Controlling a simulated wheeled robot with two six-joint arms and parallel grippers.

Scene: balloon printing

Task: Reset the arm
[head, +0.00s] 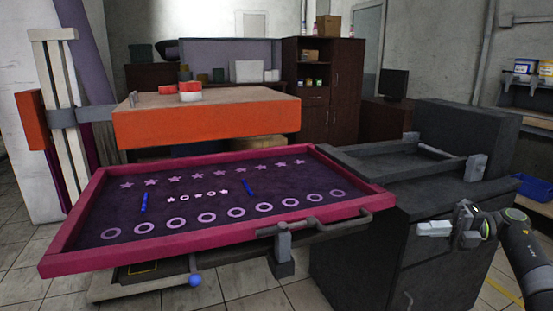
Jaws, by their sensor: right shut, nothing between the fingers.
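My right gripper (434,229) is at the right of the head view, in front of the dark grey machine. It has pale fingertips, is shut and holds nothing. Its arm comes in from the lower right. The printing frame (215,247) has a magenta rim and a dark purple screen with pale stars and rings. Two blue strips lie on the screen. The gripper is to the right of the frame and apart from it. My left gripper is not in view.
The dark grey machine (460,135) stands right of the frame, close behind my right gripper. The frame's handle (330,224) juts out at its front edge. Shelves with tubs (524,67) line the far right.

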